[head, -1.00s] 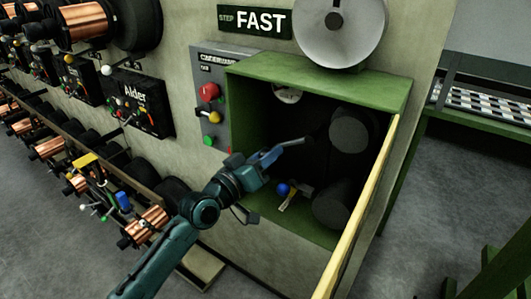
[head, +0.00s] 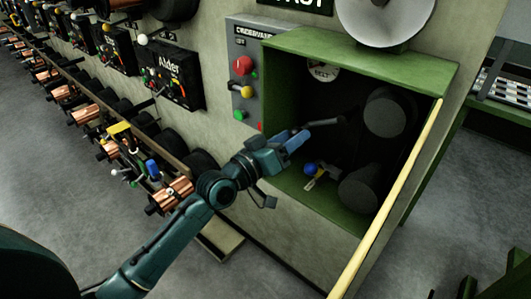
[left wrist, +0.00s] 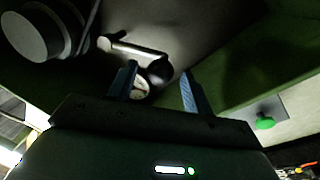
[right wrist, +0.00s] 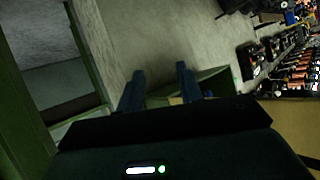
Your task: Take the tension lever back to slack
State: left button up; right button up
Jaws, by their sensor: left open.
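A pale grey lever bar (head: 325,122) reaches out inside the green open-fronted cabinet (head: 360,48); I take it for the tension lever. In the left wrist view the bar (left wrist: 130,47) lies ahead of the fingers. My left gripper (head: 297,139) is open at the cabinet's left opening, close to the bar's near end; I cannot tell if they touch. A blue-knobbed handle (head: 309,168) sits lower in the cabinet. My right gripper (right wrist: 160,85) shows only in its wrist view, fingers apart and nothing between them.
Two dark rollers (head: 385,113) fill the cabinet's right side. A round gauge (head: 323,74) is on its back wall. A yellow bar (head: 390,200) runs along the front right edge. A control panel (head: 243,80) with red, yellow and green buttons is left of the cabinet.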

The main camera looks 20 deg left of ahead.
pick_arm(q)
jog(key=v, duration=1)
jog(key=shift+s+a+b, duration=0.15)
jog(key=shift+s+b, duration=0.15)
jog(key=shift+b, duration=0.1)
